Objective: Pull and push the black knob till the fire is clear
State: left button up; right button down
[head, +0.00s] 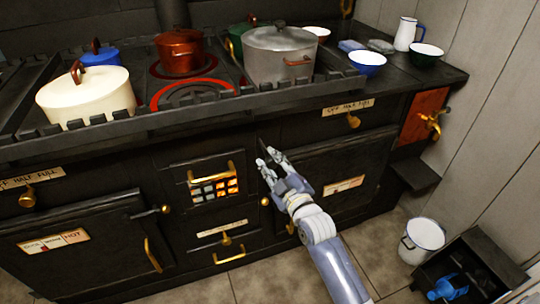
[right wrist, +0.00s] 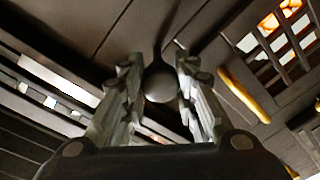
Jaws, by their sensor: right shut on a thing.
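The black knob (right wrist: 160,84) shows in the right wrist view as a dark round ball on a thin stem, between my two fingers. My right gripper (right wrist: 160,98) is shut on it. In the head view my right gripper (head: 271,163) is at the front of the black stove, right of the fire window, and I cannot make out the knob there. The fire window (head: 213,187) has a barred grate with orange glow in some openings and pale grey in others. It also shows in the right wrist view (right wrist: 286,28). My left gripper is not in view.
Pots stand on the stove top: a cream pot (head: 88,97), a copper pot (head: 181,53) and a grey pot (head: 280,56). A brass handle (right wrist: 244,96) lies close beside my fingers. A white bucket (head: 421,240) and a dark crate (head: 470,262) stand on the floor at right.

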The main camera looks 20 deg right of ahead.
jog(key=shift+s, duration=0.15)
jog(key=c, duration=1.2)
grip_release()
jog(key=s, duration=0.8)
jog(key=s+d, duration=0.1)
jog(key=s, duration=0.3)
